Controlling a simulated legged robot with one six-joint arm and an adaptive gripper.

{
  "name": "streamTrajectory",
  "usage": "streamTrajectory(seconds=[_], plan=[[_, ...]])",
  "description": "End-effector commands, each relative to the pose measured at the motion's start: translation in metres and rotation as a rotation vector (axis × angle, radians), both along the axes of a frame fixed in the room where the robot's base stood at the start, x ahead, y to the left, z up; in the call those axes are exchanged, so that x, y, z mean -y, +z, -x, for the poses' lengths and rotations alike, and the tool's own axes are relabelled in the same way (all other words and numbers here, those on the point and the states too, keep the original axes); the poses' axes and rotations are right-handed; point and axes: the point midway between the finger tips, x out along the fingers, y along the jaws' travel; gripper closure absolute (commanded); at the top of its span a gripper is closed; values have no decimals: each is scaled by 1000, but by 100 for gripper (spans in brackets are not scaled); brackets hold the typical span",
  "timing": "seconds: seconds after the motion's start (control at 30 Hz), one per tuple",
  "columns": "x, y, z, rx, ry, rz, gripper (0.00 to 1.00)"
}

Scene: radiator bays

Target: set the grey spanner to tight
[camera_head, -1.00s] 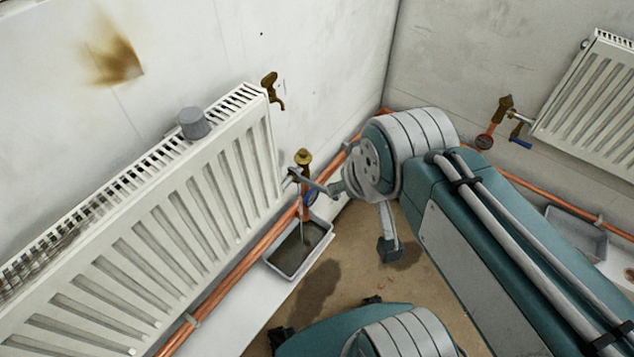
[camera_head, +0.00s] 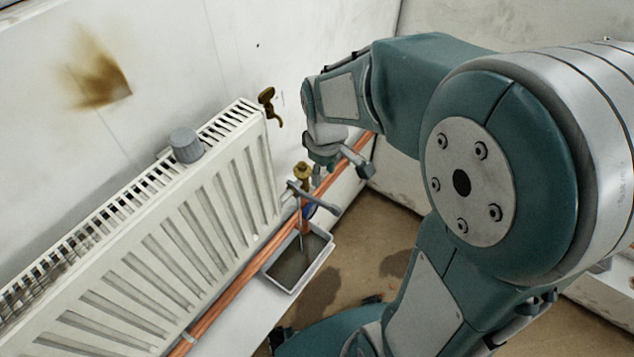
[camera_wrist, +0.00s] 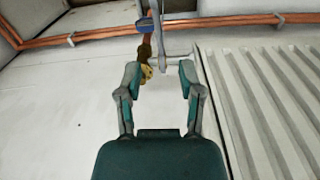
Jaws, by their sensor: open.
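The grey spanner (camera_head: 314,197) sits at the valve by the radiator's right end, its handle sticking out to the right and slightly down. In the wrist view the spanner (camera_wrist: 178,36) stands nearly upright beyond the fingertips. A brass valve head (camera_head: 302,171) is just above it, with a blue part below. My gripper (camera_head: 338,170) is behind and above the spanner, apart from it as far as I can tell. In the wrist view my gripper (camera_wrist: 161,76) is open and empty, with the brass valve head (camera_wrist: 147,71) showing between its fingers.
The white radiator (camera_head: 190,230) fills the left, with a grey cylinder (camera_head: 186,146) on top. A brass tap-like piece (camera_head: 269,106) is on the wall. Copper pipes (camera_head: 235,300) run low along the wall. A thin stream falls into a grey tray (camera_head: 323,262) below the valve.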

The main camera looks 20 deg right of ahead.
Motion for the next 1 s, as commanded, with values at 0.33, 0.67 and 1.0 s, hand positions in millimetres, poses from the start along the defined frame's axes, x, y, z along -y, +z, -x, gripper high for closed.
streamTrajectory(seconds=[0.33, 0.67, 1.0], plan=[[1, -33, -9, -49, 60, 1, 51], [1, -93, -8, -51, 58, 1, 51], [1, -127, -9, -45, 58, 1, 51]])
